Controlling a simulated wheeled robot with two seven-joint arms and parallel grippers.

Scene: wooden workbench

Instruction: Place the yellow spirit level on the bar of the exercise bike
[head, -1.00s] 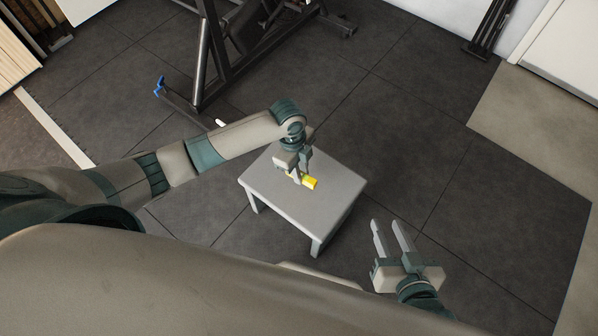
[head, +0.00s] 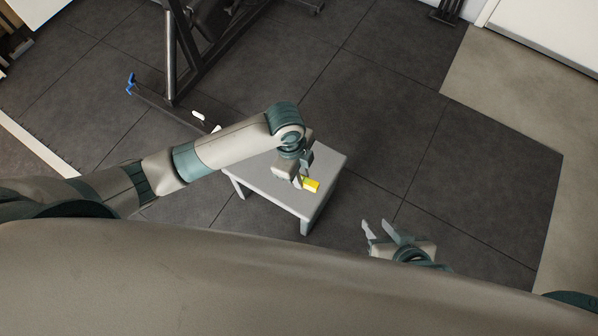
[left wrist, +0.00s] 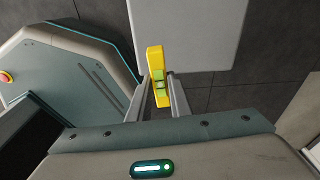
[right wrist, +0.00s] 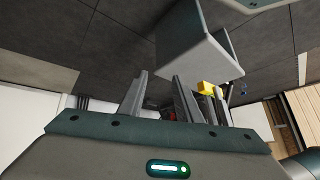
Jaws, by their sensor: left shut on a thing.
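The yellow spirit level (head: 311,186) is held in my left gripper (head: 303,181), above the grey stool (head: 262,181) in the head view. In the left wrist view the level (left wrist: 156,62) stands lengthwise between the two fingers, with its green vial part near the fingertips. It also shows small in the right wrist view (right wrist: 206,88). My right gripper (head: 379,229) is open and empty, to the right of the stool and lower in the picture. The exercise bike (head: 190,62) stands at the top left; only its lower dark frame shows, and its upper part is cut off.
Dark tiled floor (head: 400,110) is clear right of the stool. A white door (head: 550,35) is at the top right.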

